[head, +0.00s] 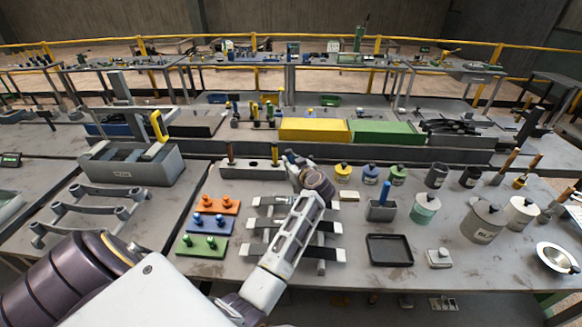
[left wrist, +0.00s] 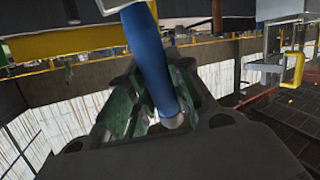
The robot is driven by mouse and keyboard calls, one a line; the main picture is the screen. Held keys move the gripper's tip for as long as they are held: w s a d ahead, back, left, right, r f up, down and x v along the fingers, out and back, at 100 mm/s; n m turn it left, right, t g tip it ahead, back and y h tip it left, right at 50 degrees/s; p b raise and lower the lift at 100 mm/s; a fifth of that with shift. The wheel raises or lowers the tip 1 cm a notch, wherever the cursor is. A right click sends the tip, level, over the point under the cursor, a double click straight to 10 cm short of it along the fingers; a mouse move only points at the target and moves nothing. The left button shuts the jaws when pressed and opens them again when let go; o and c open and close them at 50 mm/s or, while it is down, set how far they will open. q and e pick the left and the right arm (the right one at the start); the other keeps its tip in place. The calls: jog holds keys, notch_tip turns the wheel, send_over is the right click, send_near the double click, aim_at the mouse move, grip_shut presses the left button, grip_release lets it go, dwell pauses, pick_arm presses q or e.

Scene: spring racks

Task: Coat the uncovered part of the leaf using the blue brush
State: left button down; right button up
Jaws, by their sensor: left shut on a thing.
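My left gripper (head: 292,158) is over the back middle of the near table, beyond the leaf rack; its fingers are small and partly hidden by my arm in the head view. In the left wrist view the gripper (left wrist: 160,115) is shut on the blue brush (left wrist: 148,55), gripping its handle. The bristles are not visible. Several flat leaves (head: 262,224) lie one behind another on a rack in the middle of the near table. They show dark and pale stretches. My forearm crosses in front and hides their middles. My right gripper is not in view.
Left of the leaves are orange (head: 216,205), blue (head: 210,223) and green (head: 201,245) peg blocks. To the right stand a grey holder (head: 380,212) with a blue handle, a black tray (head: 389,250) and several pots (head: 482,221). A grey toolbox (head: 130,165) stands at the left.

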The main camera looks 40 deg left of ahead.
pick_arm(q)
jog(key=shift+r, duration=1.4)
jog(key=shift+w+d+r, duration=0.1)
jog(key=shift+r, duration=1.15)
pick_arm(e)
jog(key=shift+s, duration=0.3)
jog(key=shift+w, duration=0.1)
